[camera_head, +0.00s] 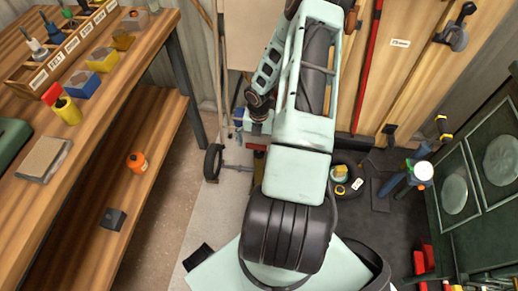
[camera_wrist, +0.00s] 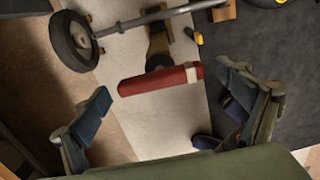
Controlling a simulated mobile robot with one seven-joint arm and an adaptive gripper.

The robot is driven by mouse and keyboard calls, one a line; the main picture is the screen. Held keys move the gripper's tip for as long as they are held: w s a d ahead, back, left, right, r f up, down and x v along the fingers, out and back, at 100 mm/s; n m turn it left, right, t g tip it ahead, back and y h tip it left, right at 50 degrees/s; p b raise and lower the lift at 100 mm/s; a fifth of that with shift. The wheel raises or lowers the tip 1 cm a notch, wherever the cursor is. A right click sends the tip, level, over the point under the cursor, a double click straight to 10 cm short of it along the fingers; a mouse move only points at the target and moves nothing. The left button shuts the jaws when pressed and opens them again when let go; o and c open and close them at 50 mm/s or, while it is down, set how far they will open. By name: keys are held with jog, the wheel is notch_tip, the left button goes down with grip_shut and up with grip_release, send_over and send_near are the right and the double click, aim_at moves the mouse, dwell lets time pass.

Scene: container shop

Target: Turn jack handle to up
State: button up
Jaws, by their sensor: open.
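In the wrist view, a red bar with a pale right end (camera_wrist: 160,80), which looks like the jack handle, lies across the middle. It sits in front of a dark brown and yellowish upright part (camera_wrist: 157,48), likely the jack. My gripper (camera_wrist: 166,82) is open, one finger to the left and one to the right of the red bar. Both fingers appear apart from it, and nothing is held. In the head view my arm hides most of this spot.
A black wheel on a metal axle (camera_wrist: 72,40) lies just beyond, to the left. A workbench (camera_head: 150,75) stands at the left, with an orange can (camera_head: 137,162) on its lower shelf. A green cabinet (camera_head: 450,170) stands at the right.

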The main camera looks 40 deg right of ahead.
jog(key=shift+f, duration=0.5)
jog(key=c, duration=1.2)
jog(key=shift+o, duration=0.2)
jog(key=shift+m, duration=0.3)
